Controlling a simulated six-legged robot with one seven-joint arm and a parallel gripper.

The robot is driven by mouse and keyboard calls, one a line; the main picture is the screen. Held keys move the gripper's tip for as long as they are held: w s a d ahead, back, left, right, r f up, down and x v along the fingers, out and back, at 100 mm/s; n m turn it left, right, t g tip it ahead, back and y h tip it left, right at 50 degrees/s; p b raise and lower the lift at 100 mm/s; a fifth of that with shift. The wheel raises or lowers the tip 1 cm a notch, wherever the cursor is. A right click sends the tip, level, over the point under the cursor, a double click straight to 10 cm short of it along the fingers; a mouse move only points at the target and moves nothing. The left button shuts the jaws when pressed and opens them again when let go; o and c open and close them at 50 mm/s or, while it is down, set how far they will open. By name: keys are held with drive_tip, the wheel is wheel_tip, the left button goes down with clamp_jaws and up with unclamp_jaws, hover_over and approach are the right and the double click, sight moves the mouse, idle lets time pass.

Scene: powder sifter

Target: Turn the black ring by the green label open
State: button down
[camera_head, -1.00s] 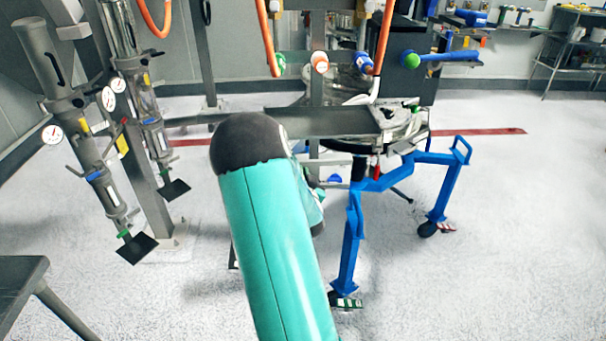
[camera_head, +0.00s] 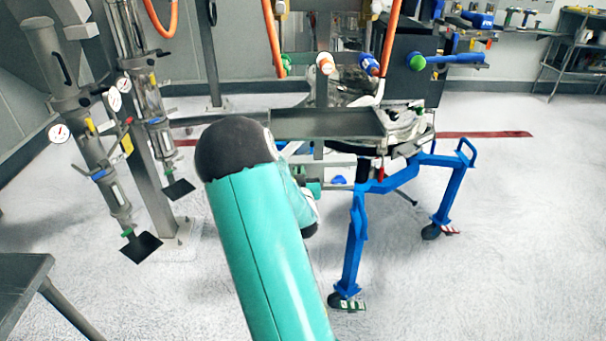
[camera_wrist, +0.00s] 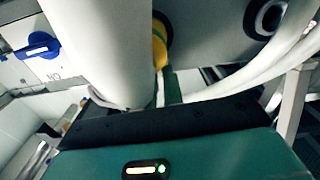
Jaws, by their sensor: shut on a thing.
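My gripper's teal housing with a dark band (camera_wrist: 170,125) and a small green light fills the bottom of the wrist view. A round dark opening with a bright rim (camera_wrist: 267,18) is at upper right. In the head view my teal arm reaches toward the sifter (camera_head: 330,122) and hides my gripper.
A blue knob (camera_wrist: 38,45) above an "N2" mark is at left in the wrist view. White hoses cross at right. In the head view, a blue-legged stand (camera_head: 355,240) is right of my arm, metal columns (camera_head: 85,120) left, and a table corner (camera_head: 25,275) lower left. Right floor is clear.

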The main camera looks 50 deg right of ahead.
drive_tip(key=n, duration=0.1)
drive_tip(key=w+a+n, duration=0.1)
drive_tip(key=n, duration=0.3)
drive_tip(key=shift+w+a+f, duration=0.2)
drive_tip(key=shift+w+f, duration=0.05)
drive_tip(key=shift+f, duration=0.1)
idle(0.3)
drive_tip(key=c, duration=1.5)
unclamp_jaws()
drive_tip(key=v, duration=1.3)
drive_tip(key=shift+s+a, duration=0.3)
